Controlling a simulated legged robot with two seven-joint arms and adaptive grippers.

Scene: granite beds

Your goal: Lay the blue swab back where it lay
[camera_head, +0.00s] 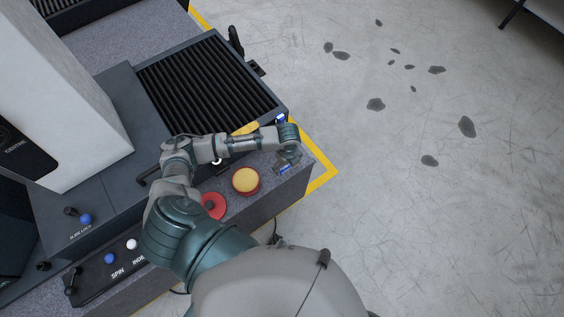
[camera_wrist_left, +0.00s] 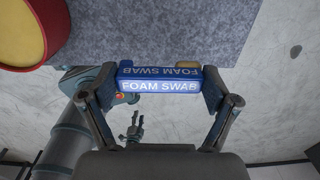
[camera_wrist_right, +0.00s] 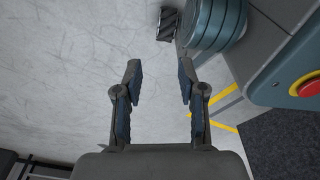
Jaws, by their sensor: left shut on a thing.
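The blue swab (camera_wrist_left: 159,86), a small bar marked FOAM SWAB, is held crosswise between the fingers of my left gripper (camera_wrist_left: 160,95). Its label shows on two faces in the left wrist view. In the head view, my left gripper (camera_head: 287,165) is by the front right end of the grey granite ledge, and a little of the blue swab (camera_head: 286,169) shows. I cannot tell whether the swab touches the granite (camera_wrist_left: 185,28). My right gripper (camera_wrist_right: 160,82) is open and empty above the floor in the right wrist view.
A black ribbed bed (camera_head: 210,85) lies behind. Yellow tape (camera_head: 322,178) edges the bench; the floor (camera_head: 450,220) is open.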

